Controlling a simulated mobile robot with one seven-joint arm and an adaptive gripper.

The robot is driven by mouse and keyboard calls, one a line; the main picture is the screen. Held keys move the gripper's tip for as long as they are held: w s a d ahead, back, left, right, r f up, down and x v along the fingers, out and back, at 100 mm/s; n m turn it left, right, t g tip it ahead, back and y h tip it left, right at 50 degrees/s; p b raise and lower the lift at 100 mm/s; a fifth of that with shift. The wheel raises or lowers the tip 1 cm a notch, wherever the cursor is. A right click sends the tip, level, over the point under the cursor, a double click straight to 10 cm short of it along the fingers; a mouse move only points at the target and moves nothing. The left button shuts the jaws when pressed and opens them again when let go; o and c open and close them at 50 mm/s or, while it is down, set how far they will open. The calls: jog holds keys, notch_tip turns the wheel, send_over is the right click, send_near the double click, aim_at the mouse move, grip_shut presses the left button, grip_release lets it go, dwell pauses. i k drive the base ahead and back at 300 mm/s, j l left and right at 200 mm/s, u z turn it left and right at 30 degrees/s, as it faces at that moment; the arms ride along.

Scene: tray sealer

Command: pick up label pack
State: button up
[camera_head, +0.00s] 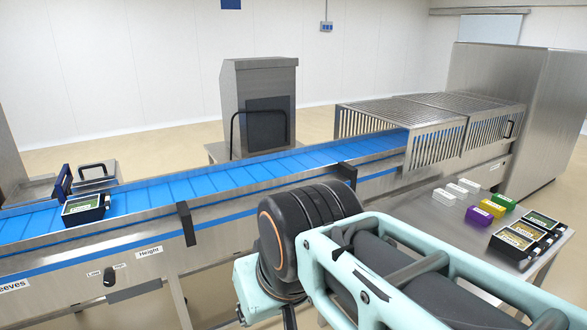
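Small packs with printed faces lie on the steel side table at the right. They include a purple pack (478,216), a yellow pack (492,208), a green pack (503,201) and several white packs, one of them a white pack (444,197). I cannot tell which of them is the label pack; the print is too small to read. My mint-green arm fills the lower middle and right and covers part of the table. My gripper is not clearly visible, so its hold and opening are hidden.
Black trays (512,241) sit at the table's right. Another black tray (83,210) is on the blue conveyor (230,180). A slatted steel guard (400,124) covers the conveyor's right end. A steel cabinet (516,112) stands behind the table.

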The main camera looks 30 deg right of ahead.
aim_at(473, 188)
jog(key=k+l, duration=0.15)
jog(key=l, duration=0.2)
jog(key=k+l+z, duration=0.15)
jog(key=l, duration=0.2)
jog(key=k+l, duration=0.15)
jog(key=l, duration=0.2)
jog(key=k+l+z, duration=0.15)
jog(key=l, duration=0.25)
jog(key=l+z, duration=0.15)
jog(key=l, duration=0.6)
jog(key=i+l+z, duration=0.15)
jog(key=l, duration=0.65)
jog(key=i+l+z, duration=0.1)
jog(key=l, duration=0.25)
jog(key=i+l, duration=0.2)
jog(key=l, duration=0.2)
jog(key=i+l+z, duration=0.1)
jog(key=i+l, duration=0.15)
jog(key=i, duration=0.15)
jog(key=i+l+z, duration=0.1)
jog(key=i+l, duration=0.15)
jog(key=i, duration=0.15)
